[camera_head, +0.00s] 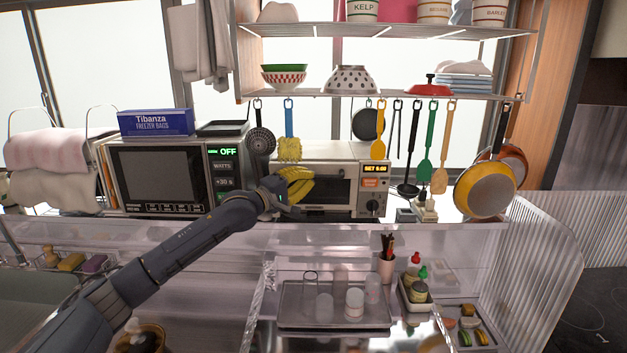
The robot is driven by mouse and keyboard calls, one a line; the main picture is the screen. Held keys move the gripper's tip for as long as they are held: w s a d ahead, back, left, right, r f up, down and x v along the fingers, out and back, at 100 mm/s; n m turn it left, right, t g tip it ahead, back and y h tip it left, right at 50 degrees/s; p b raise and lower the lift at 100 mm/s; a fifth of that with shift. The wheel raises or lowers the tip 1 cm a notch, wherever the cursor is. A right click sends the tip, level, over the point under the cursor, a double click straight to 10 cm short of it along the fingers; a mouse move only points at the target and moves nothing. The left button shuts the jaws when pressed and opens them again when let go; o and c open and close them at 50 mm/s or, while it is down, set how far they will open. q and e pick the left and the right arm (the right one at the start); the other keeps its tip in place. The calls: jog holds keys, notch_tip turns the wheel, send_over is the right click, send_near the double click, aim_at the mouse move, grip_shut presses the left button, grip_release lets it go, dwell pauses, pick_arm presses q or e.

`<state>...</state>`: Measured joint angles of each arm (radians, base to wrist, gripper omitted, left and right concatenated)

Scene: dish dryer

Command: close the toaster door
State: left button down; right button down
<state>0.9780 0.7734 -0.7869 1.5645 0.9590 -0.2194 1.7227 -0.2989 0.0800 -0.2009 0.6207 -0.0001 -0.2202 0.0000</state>
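The toaster (316,150) is a cream, oven-like box on the back counter, with a dark-windowed front door (336,192) and a control panel with an orange display on its right. The door looks upright or nearly so; I cannot tell whether it is fully shut. My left gripper (287,207) is at the lower left of the toaster front and covers part of it. Its fingers are dark and small, so I cannot tell whether they are open or touching the door. My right gripper is not in view.
A microwave (160,174) stands left of the toaster. Utensils hang from the shelf (390,97) before and right of the toaster. A tray (300,316) with glasses and jars is nearer below.

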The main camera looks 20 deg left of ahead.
pick_arm(q)
jog(key=shift+a+f, duration=0.1)
jog(key=c, duration=1.4)
grip_release()
jog(key=v, duration=1.2)
jog(key=shift+s+a+f, duration=0.35)
jog(key=shift+s+a, duration=0.1)
jog(key=shift+s, duration=0.15)
jog(key=shift+s+a+f, duration=0.35)
jog(key=shift+s+a, duration=0.1)
jog(key=shift+s, duration=0.2)
